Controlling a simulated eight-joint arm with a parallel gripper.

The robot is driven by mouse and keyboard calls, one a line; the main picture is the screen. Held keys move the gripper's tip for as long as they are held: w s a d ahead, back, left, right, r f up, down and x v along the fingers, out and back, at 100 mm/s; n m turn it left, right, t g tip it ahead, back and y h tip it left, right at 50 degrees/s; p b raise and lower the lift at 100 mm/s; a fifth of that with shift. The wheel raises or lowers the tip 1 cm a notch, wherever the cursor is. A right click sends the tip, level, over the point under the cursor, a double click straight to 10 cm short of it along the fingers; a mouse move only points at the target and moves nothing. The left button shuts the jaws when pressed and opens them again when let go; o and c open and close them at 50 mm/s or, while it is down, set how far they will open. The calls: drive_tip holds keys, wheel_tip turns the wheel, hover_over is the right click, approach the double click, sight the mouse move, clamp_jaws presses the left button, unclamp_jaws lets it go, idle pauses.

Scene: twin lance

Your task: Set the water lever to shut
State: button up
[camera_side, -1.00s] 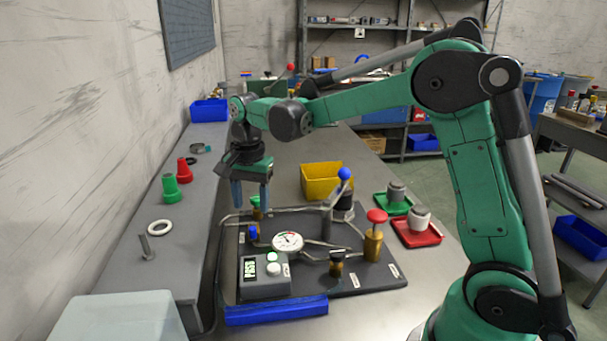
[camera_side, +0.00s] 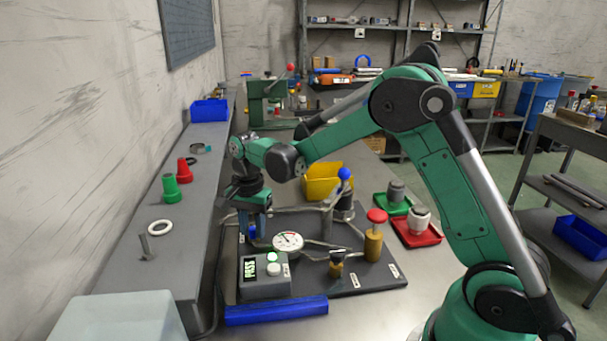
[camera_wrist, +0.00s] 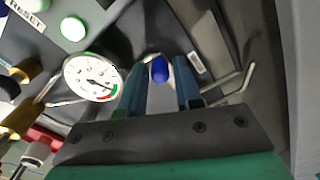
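A small blue-tipped handle (camera_side: 252,231), which I take to be the water lever, stands at the left of the dark fixture plate (camera_side: 365,280). In the wrist view its blue end (camera_wrist: 159,69) lies between my fingertips, with a gap on each side. My gripper (camera_side: 253,226) is low over it with the fingers pointing down. The gripper (camera_wrist: 162,72) looks open. The lower part of the handle is mostly hidden, and its exact angle cannot be told. A white dial gauge (camera_side: 288,242) sits to the right; it also shows in the wrist view (camera_wrist: 92,76).
A grey box (camera_side: 265,287) with a lit "PASS" display stands at the plate's front left. A taller lever with a blue ball (camera_side: 344,174) and a red-topped brass valve (camera_side: 376,216) stand to the right. A yellow bin (camera_side: 321,183) is behind. A raised shelf (camera_side: 180,232) runs along the left.

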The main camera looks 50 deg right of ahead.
sight(274, 234)
clamp_jaws()
drive_tip(key=shift+n, duration=0.3)
drive_tip(key=n, duration=0.1)
drive_tip(key=d+n, duration=0.1)
drive_tip(key=n, duration=0.1)
drive_tip(key=shift+s+d, duration=0.1)
drive_tip(key=shift+s, duration=0.3)
drive_tip(key=n, duration=0.1)
drive_tip(key=d+n, duration=0.1)
drive_tip(key=n, duration=0.2)
drive_tip(key=shift+s+d+n, duration=0.2)
drive_tip(key=shift+d+n, duration=0.1)
drive_tip(key=shift+n, duration=0.1)
drive_tip(key=n, duration=0.1)
drive_tip(key=d+n, duration=0.1)
drive_tip(key=n, duration=0.1)
drive_tip(key=d+n, duration=0.1)
drive_tip(key=n, duration=0.1)
drive_tip(key=shift+w, duration=0.15)
drive_tip(key=shift+w+d+n, duration=0.25)
drive_tip(key=shift+d+n, duration=0.05)
drive_tip(key=shift+n, duration=0.85)
drive_tip(key=shift+w+d+n, duration=0.2)
drive_tip(key=shift+d+n, duration=0.05)
drive_tip(key=shift+n, duration=0.9)
drive_tip(key=shift+o, duration=2.4)
unclamp_jaws()
